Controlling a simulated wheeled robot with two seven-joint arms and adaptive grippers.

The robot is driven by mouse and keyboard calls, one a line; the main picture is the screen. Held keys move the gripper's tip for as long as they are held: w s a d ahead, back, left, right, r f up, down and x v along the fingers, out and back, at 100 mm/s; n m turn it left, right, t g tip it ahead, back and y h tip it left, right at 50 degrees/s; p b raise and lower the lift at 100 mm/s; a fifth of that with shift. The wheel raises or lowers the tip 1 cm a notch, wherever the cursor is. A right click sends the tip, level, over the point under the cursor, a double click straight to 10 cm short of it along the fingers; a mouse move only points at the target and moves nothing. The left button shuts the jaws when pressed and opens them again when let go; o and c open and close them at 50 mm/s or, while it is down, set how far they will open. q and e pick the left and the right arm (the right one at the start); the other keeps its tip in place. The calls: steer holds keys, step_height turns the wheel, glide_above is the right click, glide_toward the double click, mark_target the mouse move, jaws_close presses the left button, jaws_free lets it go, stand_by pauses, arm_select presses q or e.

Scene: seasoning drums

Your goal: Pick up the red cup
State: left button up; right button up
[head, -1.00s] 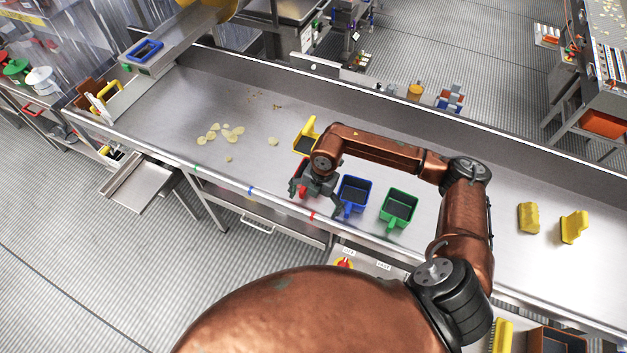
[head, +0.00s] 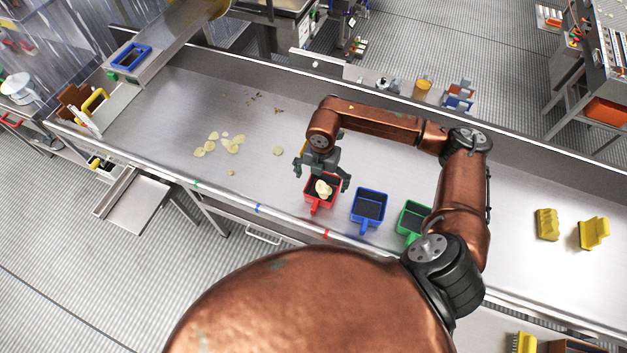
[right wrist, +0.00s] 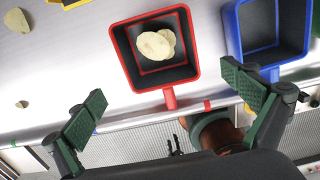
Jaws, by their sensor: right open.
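The red cup (head: 321,204) is a square scoop-like container with a dark inside and a short handle toward the table's front edge. It stands upright on the steel table with pale chips inside. It also shows in the right wrist view (right wrist: 166,84), with its handle pointing between my fingers. My right gripper (head: 322,178) is open and empty above the cup. In the right wrist view, its two green-padded fingers (right wrist: 163,86) are spread wide, apart from the cup on either side of the handle.
A blue cup (head: 369,193) stands just right of the red one, with a green cup (head: 411,209) beyond, partly behind my arm. A yellow cup (right wrist: 68,2) is barely visible behind. Loose chips (head: 222,143) lie left. The table has a raised back wall (head: 400,99).

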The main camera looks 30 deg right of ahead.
steer(key=p, duration=0.1)
glide_above(321, 196)
step_height(321, 196, down, 5)
step_height(321, 196, down, 2)
steer(key=shift+s+f, duration=0.1)
steer(key=shift+f, duration=0.15)
steer(key=c, duration=1.2)
arm_select(q)
steer(key=shift+s+r, duration=0.5)
steer(key=shift+r, duration=0.25)
arm_select(e)
steer(key=shift+c, duration=0.5)
arm_select(q)
steer(key=shift+w, duration=0.2)
